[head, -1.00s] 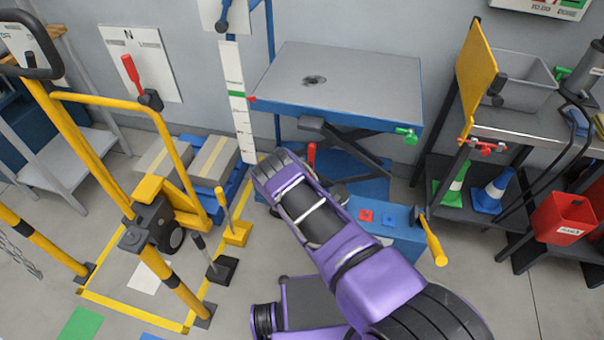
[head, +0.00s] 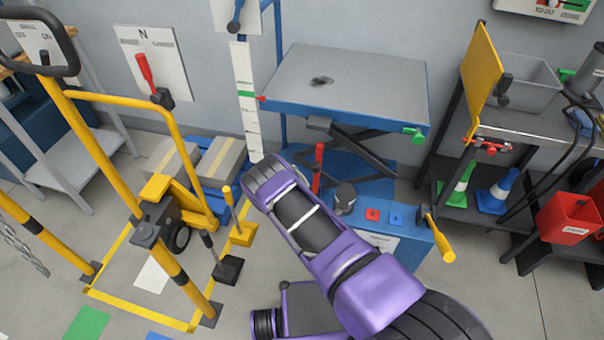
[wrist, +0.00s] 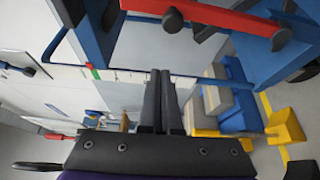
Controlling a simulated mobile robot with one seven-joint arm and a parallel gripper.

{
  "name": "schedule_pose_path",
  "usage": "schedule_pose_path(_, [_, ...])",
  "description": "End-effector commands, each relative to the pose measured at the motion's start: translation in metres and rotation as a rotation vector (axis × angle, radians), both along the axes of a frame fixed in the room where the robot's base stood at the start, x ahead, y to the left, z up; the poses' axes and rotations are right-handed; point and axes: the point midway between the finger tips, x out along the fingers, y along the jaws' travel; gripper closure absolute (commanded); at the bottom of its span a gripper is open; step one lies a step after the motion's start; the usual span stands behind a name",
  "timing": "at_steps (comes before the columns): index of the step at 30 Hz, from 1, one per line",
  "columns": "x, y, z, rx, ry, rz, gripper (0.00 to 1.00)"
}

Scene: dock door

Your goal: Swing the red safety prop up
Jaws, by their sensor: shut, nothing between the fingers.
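The red safety prop (head: 318,170) stands nearly upright beneath the blue lift table (head: 340,100) in the head view, its lower part beside my arm. In the wrist view the red prop (wrist: 225,14) runs across the top, with dark round knobs on it. My gripper (wrist: 161,75) is shut and empty, its two dark fingers together. The prop lies apart from the fingertips, above them in that picture. In the head view my purple forearm reaches toward the table's left side and hides the fingers.
A blue control box (head: 385,240) with red and blue buttons and a yellow-handled lever (head: 440,240) stands right of my arm. A yellow frame (head: 165,120) and a pallet with boxes (head: 220,160) are at left. A white striped post (head: 247,100) stands behind my arm's end.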

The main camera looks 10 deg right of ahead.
Motion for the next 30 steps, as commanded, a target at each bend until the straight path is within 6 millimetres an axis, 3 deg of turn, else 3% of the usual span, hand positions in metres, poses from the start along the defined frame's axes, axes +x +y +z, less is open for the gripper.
schedule_pose_path(3, [-0.02,-0.002,-0.003,0.0,0.003,0.001,1.0])
schedule_pose_path(9, [-0.035,-0.002,-0.005,0.0,0.0,0.001,1.0])
schedule_pose_path(26, [-0.036,-0.002,-0.005,0.001,-0.001,0.001,1.0])
schedule_pose_path(30, [-0.024,0.003,0.007,0.006,0.01,0.004,1.0])
